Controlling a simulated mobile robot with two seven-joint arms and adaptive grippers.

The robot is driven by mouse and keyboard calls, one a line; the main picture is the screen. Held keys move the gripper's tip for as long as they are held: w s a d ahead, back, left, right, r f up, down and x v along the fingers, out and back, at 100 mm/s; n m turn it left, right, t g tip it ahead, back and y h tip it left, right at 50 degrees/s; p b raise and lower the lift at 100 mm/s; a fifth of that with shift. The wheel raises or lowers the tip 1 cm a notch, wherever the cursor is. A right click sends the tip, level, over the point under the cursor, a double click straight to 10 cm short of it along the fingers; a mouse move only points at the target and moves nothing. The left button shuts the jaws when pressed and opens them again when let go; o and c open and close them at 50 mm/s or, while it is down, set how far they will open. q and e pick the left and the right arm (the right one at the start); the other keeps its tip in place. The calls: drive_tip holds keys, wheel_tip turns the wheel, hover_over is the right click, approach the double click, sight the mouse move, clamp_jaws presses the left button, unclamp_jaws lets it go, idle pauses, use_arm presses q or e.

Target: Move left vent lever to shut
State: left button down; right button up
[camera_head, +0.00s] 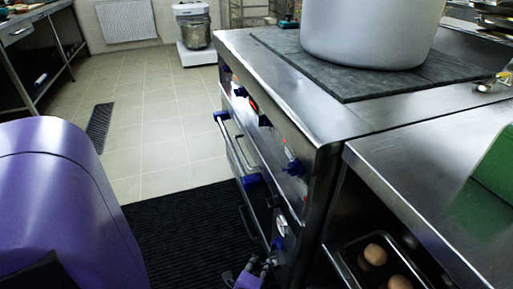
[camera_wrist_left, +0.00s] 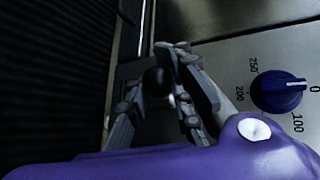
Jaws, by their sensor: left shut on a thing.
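My left gripper (camera_head: 258,266) is low at the front of the steel stove (camera_head: 290,125), at the bottom of the head view. In the left wrist view, its grey fingers (camera_wrist_left: 157,92) are closed around a dark, round-ended lever (camera_wrist_left: 154,79) on the stove front. The fingers cover part of the lever, and its exact position along its travel cannot be read. A blue dial (camera_wrist_left: 279,91) with temperature numbers is just right of the fingers in the wrist view. My right gripper is not in view.
A large pot (camera_head: 370,30) stands on the dark stove top. A steel counter (camera_head: 430,165) with a green object (camera_head: 495,165) adjoins on the right. A tray (camera_head: 345,262) with round brown items is below it. A black mat (camera_head: 185,240) covers the floor by the stove.

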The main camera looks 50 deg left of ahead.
use_arm(q)
drive_tip(key=shift+d, duration=0.1)
idle(0.5)
drive_tip(key=c, duration=1.6)
unclamp_jaws()
drive_tip(key=shift+r, duration=0.15)
drive_tip(key=shift+c, duration=0.2)
